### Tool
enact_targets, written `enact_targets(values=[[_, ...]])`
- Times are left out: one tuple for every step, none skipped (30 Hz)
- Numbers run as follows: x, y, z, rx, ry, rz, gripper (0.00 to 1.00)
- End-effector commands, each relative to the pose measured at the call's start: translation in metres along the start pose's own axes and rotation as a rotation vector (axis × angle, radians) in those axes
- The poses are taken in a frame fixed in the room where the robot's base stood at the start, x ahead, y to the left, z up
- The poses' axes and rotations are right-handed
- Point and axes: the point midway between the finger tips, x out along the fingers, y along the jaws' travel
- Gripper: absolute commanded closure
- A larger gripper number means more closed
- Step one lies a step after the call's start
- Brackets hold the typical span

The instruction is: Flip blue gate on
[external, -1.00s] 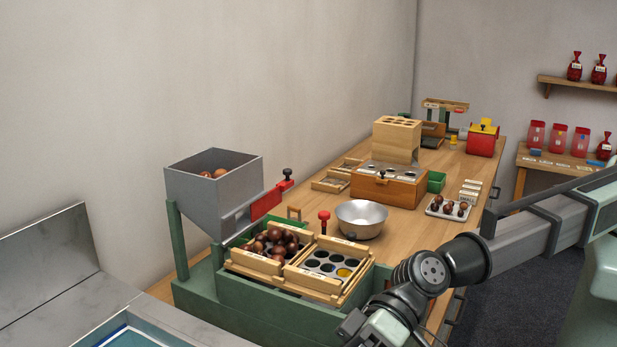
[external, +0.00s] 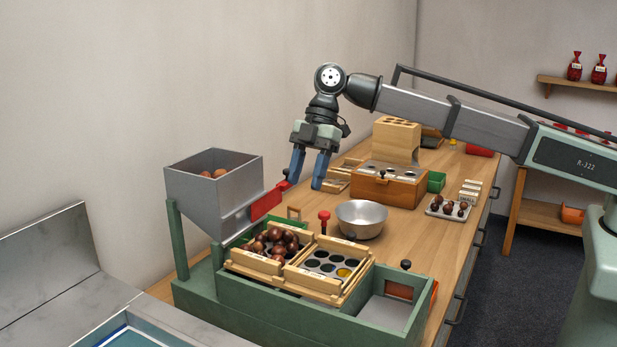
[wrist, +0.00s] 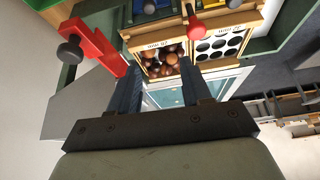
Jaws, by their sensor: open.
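My gripper (external: 306,182) is open and empty, its two blue fingers pointing down above the bench, just right of the hopper's red gate (external: 265,205). In the wrist view my gripper (wrist: 158,78) has its dark fingers apart. The red gate (wrist: 100,45) with its black knob lies left of them there. No blue gate can be made out for certain. A small blue patch (wrist: 144,7) shows at the top edge of the wrist view, beside a yellow one; what they belong to is cut off.
The grey hopper (external: 205,190) holds several chestnuts. Below stand a wooden tray of chestnuts (external: 250,264) and a tray with round holes (external: 318,284). A red-knobbed post (external: 324,217) and a metal bowl (external: 361,215) stand nearby. A wooden box (external: 385,190) is further back.

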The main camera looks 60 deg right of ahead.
Motion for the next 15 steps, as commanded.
enact_targets(values=[[-0.010,0.006,0.013,-0.015,-0.024,-0.005,0.52],[-0.015,0.008,0.020,-0.024,-0.036,-0.009,0.52],[-0.019,0.009,0.027,-0.036,-0.049,-0.015,0.52],[-0.022,0.010,0.031,-0.043,-0.058,-0.019,0.52],[-0.024,0.011,0.035,-0.048,-0.065,-0.022,0.52],[-0.026,0.012,0.038,-0.053,-0.072,-0.025,0.52],[-0.027,0.012,0.040,-0.055,-0.075,-0.026,0.52],[-0.026,0.012,0.041,-0.058,-0.077,-0.028,0.52],[-0.025,0.012,0.042,-0.059,-0.079,-0.029,0.52],[-0.023,0.012,0.042,-0.060,-0.079,-0.029,0.52],[-0.020,0.012,0.043,-0.060,-0.079,-0.030,0.52],[-0.016,0.011,0.043,-0.060,-0.079,-0.030,0.52],[-0.012,0.011,0.043,-0.060,-0.079,-0.030,0.52],[-0.008,0.011,0.043,-0.060,-0.079,-0.031,0.52],[-0.001,0.011,0.044,-0.059,-0.079,-0.031,0.52]])
